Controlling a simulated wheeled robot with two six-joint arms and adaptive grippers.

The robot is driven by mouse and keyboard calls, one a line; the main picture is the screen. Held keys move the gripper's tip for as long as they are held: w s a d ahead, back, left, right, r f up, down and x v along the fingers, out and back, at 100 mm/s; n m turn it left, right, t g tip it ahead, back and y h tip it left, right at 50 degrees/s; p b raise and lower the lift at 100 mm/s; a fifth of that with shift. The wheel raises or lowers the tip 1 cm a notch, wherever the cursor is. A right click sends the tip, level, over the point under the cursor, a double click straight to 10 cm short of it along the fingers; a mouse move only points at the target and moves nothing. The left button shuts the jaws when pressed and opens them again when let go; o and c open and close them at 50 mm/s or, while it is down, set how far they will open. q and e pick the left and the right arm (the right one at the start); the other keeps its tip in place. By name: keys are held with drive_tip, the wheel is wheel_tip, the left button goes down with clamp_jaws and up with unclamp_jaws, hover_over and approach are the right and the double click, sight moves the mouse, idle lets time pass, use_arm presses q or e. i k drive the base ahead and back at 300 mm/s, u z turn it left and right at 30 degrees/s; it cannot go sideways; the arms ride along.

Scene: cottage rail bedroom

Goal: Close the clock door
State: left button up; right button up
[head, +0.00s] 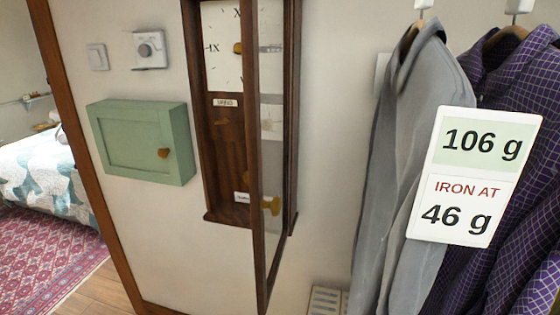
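The wall clock (226,150) is a tall dark wooden case with a white dial at its top, in the middle of the head view. Its narrow glazed door (257,225) stands open, swung out from the wall and seen nearly edge-on. A brass knob (271,206) shows on the door. The door hides part of the case interior and the right of the dial. The top of the clock is cut off by the frame. Neither of my grippers is in view.
A green wall cabinet (140,140) is left of the clock, below a thermostat (149,50) and a switch (97,57). A grey shirt (400,150) and a purple checked shirt (510,75) hang at right, with a weight card (474,177) in front. Wall space beside the clock is clear.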

sight(268, 254)
drive_tip(key=u, duration=1.05)
drive_tip(key=k, duration=1.3)
drive_tip(key=z, duration=1.55)
drive_tip(key=i, duration=0.45)
drive_tip(key=z, duration=0.05)
